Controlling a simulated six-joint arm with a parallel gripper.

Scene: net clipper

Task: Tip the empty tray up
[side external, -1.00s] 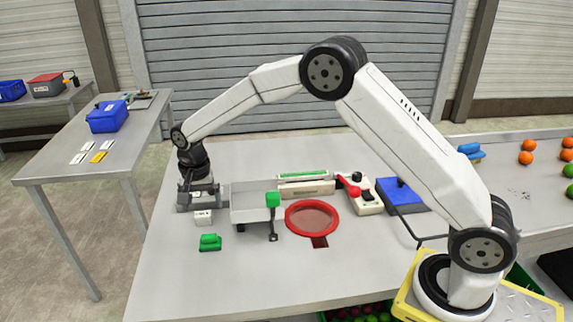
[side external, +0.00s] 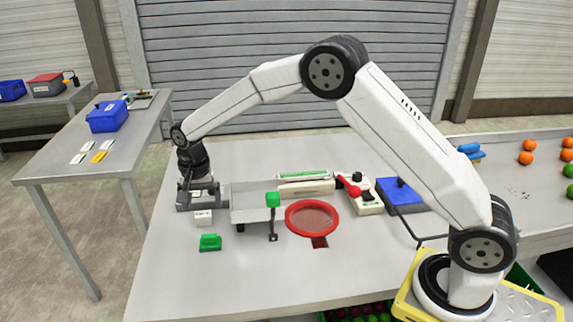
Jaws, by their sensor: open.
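The shallow grey metal tray (side external: 251,201) sits in the middle of the table, looks empty and appears close to level. A green knob (side external: 273,199) stands at its right side, above a dark bent lever (side external: 273,236). My gripper (side external: 197,197) points down at the left of the tray, over a grey fixture (side external: 219,192). It is open and its fingers are small and partly lost against the fixture. I cannot tell whether they touch anything.
A red-handled device (side external: 357,190) and blue box (side external: 402,192) are farther right. The front left of the table is clear.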

